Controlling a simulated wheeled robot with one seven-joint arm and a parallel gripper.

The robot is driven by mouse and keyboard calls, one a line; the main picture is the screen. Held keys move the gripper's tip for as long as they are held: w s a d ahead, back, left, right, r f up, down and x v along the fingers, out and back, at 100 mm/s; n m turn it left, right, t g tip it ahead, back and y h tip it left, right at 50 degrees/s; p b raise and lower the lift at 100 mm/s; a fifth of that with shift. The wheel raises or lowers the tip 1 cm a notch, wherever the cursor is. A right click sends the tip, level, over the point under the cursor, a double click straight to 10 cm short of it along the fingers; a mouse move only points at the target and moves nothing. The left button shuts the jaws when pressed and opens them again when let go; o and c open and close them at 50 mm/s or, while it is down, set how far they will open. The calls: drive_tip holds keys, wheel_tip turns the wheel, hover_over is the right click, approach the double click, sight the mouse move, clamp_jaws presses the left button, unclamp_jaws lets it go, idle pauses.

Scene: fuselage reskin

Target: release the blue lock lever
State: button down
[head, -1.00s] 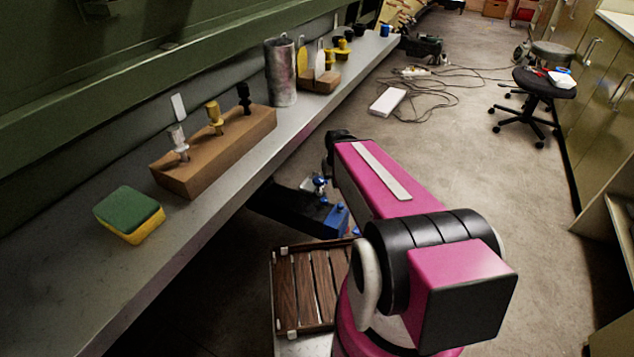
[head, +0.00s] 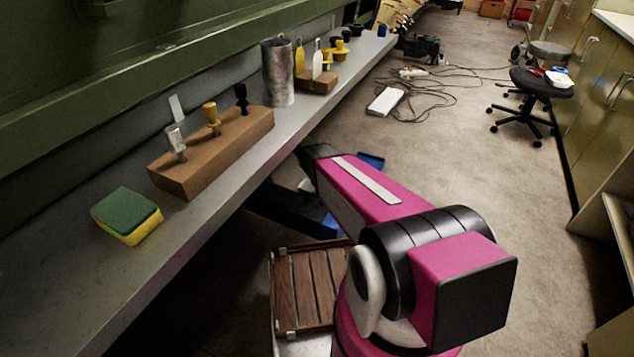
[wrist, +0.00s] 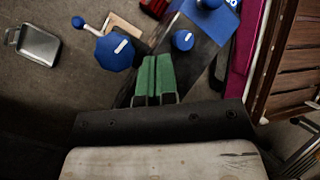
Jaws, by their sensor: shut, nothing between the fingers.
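My gripper (wrist: 153,82) shows in the wrist view as two green fingers pressed together, with nothing between them. Beyond the fingertips and to the left is a blue faceted knob (wrist: 114,52) with a white mark. A pale lever arm runs from it up-left to a small blue ball (wrist: 78,22); this looks like the blue lock lever. A round blue knob (wrist: 183,40) lies up-right of the fingers on a dark bar. The fingers appear apart from both knobs, though depth is hard to judge. In the head view my arm hides the gripper and the lever.
A grey bench (head: 215,215) runs along the left with a wooden block (head: 215,155), a sponge (head: 127,214) and a metal cylinder (head: 279,72). A slatted wooden pallet (head: 305,288) sits low beside my arm. A metal tray (wrist: 38,45) lies on the floor.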

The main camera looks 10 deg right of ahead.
drive_tip(key=w+a+f+n+h, duration=0.2)
drive_tip(key=w+f+n, duration=0.3)
drive_tip(key=w+n, duration=0.1)
drive_tip(key=w+a+f+n+h, duration=0.1)
drive_tip(key=w+a+f+n, duration=0.1)
drive_tip(key=w+f+n, duration=0.3)
drive_tip(key=w+n, duration=0.1)
drive_tip(key=w, duration=0.2)
drive_tip(key=shift+w+a+g+h, duration=0.25)
drive_tip(key=shift+a+g+h, duration=0.05)
drive_tip(key=shift+a+h, duration=0.1)
drive_tip(key=shift+d+f, duration=0.15)
drive_tip(key=shift+f, duration=0.05)
drive_tip(key=x, duration=0.9)
drive_tip(key=shift+d+f, duration=0.25)
